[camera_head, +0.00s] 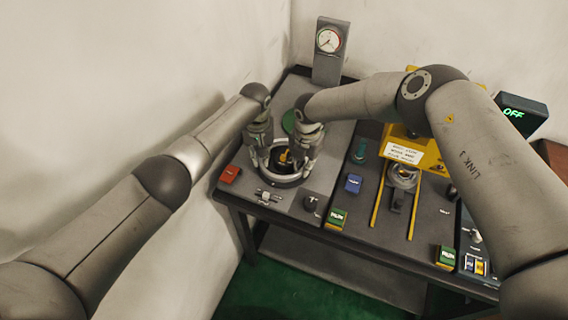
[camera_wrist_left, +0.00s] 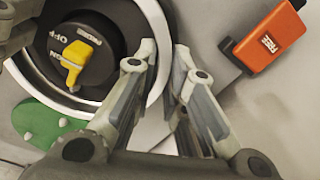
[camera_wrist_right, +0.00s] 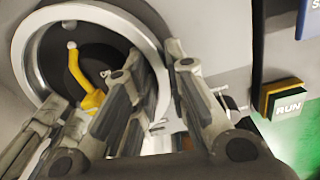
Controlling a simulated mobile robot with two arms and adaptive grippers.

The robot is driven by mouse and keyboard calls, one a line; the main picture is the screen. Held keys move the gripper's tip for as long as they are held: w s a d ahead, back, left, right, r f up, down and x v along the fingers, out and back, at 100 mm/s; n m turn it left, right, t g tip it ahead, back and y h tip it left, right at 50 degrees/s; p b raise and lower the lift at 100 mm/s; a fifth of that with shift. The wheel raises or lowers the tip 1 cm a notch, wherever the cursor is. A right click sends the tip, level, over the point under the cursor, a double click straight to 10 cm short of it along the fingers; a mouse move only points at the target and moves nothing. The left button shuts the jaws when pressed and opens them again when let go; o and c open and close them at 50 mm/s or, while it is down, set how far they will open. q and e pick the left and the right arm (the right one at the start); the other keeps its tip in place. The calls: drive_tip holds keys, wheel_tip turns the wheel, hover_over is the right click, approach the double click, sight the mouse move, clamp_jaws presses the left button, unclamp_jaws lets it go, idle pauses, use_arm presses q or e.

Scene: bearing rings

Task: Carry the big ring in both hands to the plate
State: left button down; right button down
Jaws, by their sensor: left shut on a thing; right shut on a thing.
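The big ring (camera_head: 285,182) is a pale metal ring near the front left of the bench. It surrounds a black round switch with a yellow handle (camera_wrist_left: 82,55); I cannot tell whether it rests on the bench or is lifted. My left gripper (camera_head: 262,152) is shut on the ring's left side, its fingers straddling the rim in the left wrist view (camera_wrist_left: 165,60). My right gripper (camera_head: 302,162) is shut on the right side, straddling the rim in the right wrist view (camera_wrist_right: 157,55). A green disc (camera_head: 289,122), perhaps the plate, shows behind the grippers, partly hidden; it has small pale pegs.
A red block (camera_head: 229,174) lies left of the ring. A small metal valve (camera_head: 267,196) and a dark knob (camera_head: 311,203) stand in front. A blue button (camera_head: 353,183) and green RUN button (camera_head: 337,217) are to the right. A gauge post (camera_head: 330,50) stands at the back.

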use_arm(q)
drive_tip(key=shift+s+a+f, duration=0.15)
drive_tip(key=shift+s+f, duration=0.15)
drive_tip(key=shift+f, duration=0.1)
use_arm(e)
drive_tip(key=shift+s+d+f, duration=0.25)
drive_tip(key=shift+s+f, duration=0.05)
drive_tip(key=shift+f, duration=0.2)
use_arm(q)
drive_tip(key=c, duration=1.5)
unclamp_jaws()
drive_tip(key=shift+s, duration=0.1)
use_arm(e)
drive_tip(key=c, duration=1.4)
unclamp_jaws()
drive_tip(key=shift+s, duration=0.1)
drive_tip(key=shift+c, duration=0.2)
use_arm(q)
drive_tip(key=shift+w+f, duration=0.2)
drive_tip(key=shift+w, duration=0.1)
use_arm(e)
drive_tip(key=shift+w+f, duration=0.2)
use_arm(q)
drive_tip(key=shift+r, duration=0.15)
use_arm(e)
drive_tip(key=shift+r, duration=0.15)
use_arm(q)
drive_tip(key=shift+r, duration=0.1)
